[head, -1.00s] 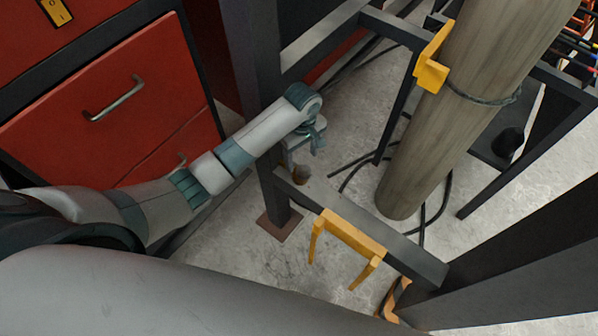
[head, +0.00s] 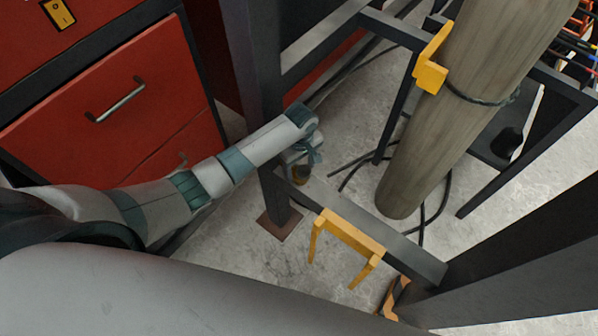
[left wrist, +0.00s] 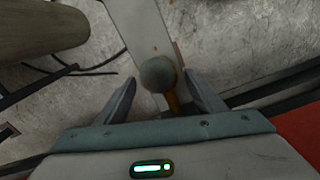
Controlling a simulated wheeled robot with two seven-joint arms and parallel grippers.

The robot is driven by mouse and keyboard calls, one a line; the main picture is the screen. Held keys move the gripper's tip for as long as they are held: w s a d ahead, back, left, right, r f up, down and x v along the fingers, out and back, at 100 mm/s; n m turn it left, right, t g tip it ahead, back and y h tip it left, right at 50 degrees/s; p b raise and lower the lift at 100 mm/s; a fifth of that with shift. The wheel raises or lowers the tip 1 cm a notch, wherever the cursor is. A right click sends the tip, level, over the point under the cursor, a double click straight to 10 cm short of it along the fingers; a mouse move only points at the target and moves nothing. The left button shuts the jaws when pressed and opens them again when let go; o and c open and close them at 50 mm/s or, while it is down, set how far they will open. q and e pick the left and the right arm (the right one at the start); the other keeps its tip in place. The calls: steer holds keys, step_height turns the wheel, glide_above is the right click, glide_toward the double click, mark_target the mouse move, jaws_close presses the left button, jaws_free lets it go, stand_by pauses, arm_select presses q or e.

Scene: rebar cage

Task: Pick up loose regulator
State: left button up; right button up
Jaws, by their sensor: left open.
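The loose regulator (head: 301,174) is a small brownish object standing on the dark frame's lower beam, just right of the dark upright post. In the left wrist view the regulator (left wrist: 158,75) shows a round grey top with an orange part below it. My left gripper (head: 302,160) is right above it in the head view. In the left wrist view my left gripper (left wrist: 161,80) is open, with one finger on each side of the regulator. I cannot tell whether the fingers touch it. My right gripper is not in view.
The dark post (head: 262,120) stands close to my left arm. A yellow bracket (head: 350,232) hangs on the lower beam (head: 400,254). A large wooden pole (head: 440,120) stands to the right, with black cables on the floor nearby. Red drawers (head: 110,105) are at the left.

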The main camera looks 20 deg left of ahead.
arm_select(q)
steer(key=shift+f, duration=1.4)
jaws_close()
steer(key=shift+r, duration=0.1)
